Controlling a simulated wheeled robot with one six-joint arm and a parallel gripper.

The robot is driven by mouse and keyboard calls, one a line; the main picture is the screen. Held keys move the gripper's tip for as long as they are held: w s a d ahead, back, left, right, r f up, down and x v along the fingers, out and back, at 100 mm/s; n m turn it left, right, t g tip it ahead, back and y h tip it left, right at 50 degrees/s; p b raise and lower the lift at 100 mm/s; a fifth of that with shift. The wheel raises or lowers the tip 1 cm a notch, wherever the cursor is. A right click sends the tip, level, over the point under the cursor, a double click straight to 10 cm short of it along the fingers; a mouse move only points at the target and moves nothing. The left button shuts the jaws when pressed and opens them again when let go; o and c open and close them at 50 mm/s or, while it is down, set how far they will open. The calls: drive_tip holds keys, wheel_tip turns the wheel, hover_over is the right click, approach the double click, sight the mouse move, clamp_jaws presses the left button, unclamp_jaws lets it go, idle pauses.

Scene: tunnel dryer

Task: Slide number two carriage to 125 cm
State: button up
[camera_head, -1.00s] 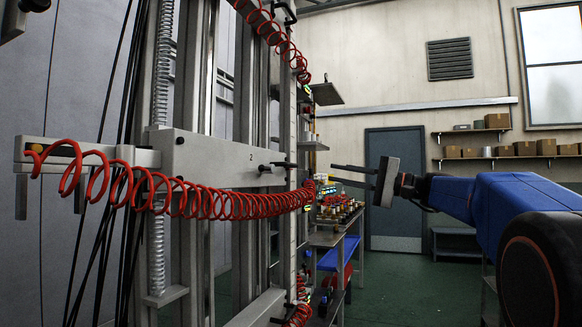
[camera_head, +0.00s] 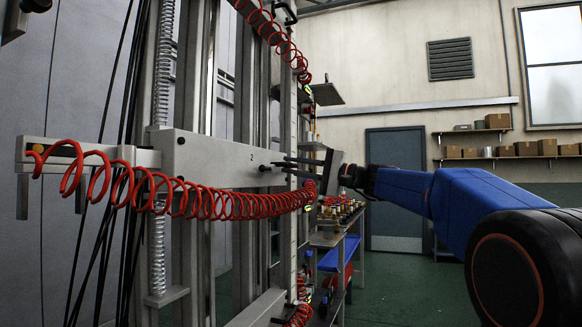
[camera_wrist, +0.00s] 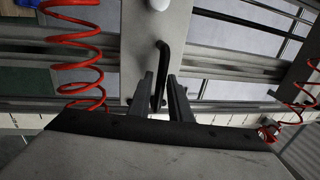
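The number two carriage (camera_head: 215,160) is a grey block marked "2" on the vertical rails, with a red coiled hose running along its front. A dark handle sticks out at its right end. In the wrist view the carriage plate (camera_wrist: 140,95) fills the middle, and the dark bent handle (camera_wrist: 162,62) hangs down between my fingers. My gripper (camera_head: 290,168) reaches in from the right, its fingertips beside the handle. In the wrist view my gripper (camera_wrist: 167,92) has its fingers apart, one on each side of the handle, with a gap visible.
A pale scale strip (camera_head: 288,120) runs up the right of the rails; its figures are too small to read. Red coiled hoses (camera_head: 272,30) hang above and below. A bench (camera_head: 335,235) with small parts stands behind. Green floor is open at the right.

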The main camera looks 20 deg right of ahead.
drive_tip(key=shift+w+a+r, duration=0.1)
drive_tip(key=shift+w+a, duration=0.1)
drive_tip(key=shift+a, duration=0.15)
clamp_jaws()
drive_tip(key=shift+f, duration=2.1)
unclamp_jaws()
drive_tip(key=shift+r, duration=0.1)
drive_tip(key=shift+d, duration=0.1)
drive_tip(key=v, duration=1.7)
drive_tip(key=shift+s+d, duration=0.1)
